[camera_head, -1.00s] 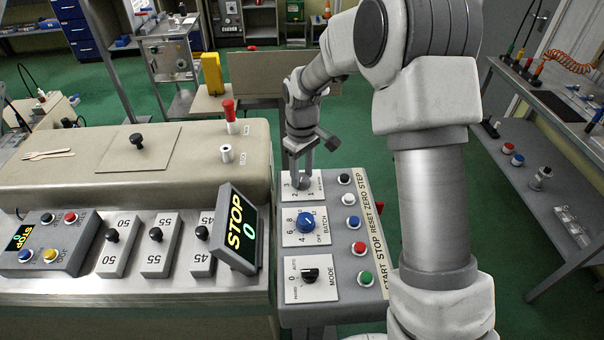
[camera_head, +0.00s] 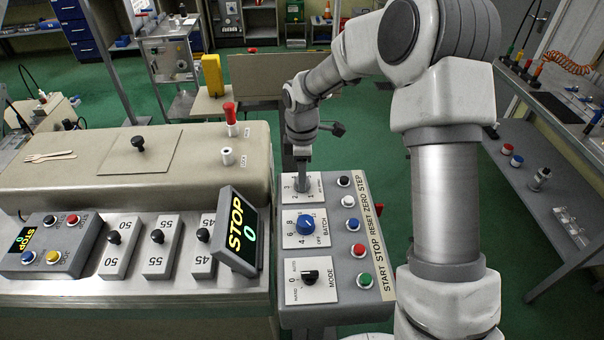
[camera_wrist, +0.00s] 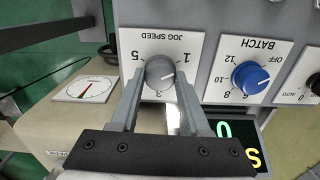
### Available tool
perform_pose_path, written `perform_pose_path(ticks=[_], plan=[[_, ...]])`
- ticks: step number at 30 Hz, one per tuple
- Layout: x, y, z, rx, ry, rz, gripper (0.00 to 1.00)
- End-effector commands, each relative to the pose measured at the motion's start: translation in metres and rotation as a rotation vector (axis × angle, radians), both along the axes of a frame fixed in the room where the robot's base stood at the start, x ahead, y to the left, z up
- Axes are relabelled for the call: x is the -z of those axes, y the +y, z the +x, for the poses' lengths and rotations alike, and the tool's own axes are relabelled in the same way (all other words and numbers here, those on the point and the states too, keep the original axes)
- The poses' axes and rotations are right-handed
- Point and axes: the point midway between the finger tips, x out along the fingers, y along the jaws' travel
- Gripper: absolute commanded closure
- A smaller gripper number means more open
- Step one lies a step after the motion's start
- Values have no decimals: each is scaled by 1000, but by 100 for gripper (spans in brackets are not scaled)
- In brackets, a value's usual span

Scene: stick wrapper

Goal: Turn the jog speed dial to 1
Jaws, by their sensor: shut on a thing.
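The jog speed dial is a grey round knob (camera_wrist: 160,72) on a white plate labelled JOG SPEED, with 1, 3 and 5 readable in the wrist view, which shows the panel upside down. A light mark on the knob points right, toward the side of the 1. My gripper (camera_wrist: 160,79) has one finger on each side of the knob and is shut on it. In the head view my gripper (camera_head: 302,180) comes down onto the jog plate (camera_head: 316,188) and mostly hides the knob.
The blue BATCH dial (camera_head: 306,225) is close beside the jog plate, with the black MODE dial (camera_head: 310,277) nearer. A column of push buttons (camera_head: 353,224) runs along the right. The tilted STOP display (camera_head: 237,231) stands left of the panel.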

Motion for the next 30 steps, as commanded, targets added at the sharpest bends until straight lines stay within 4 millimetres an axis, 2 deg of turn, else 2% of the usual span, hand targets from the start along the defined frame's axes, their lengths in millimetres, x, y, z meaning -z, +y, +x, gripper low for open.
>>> perform_pose_path(ticks=[20,21,25,30], plan=[[0,0,0,-56,-1,0,100],[0,0,0,-56,-1,0,47],[0,0,0,-56,-1,0,24],[0,0,0,-55,0,0,24]])
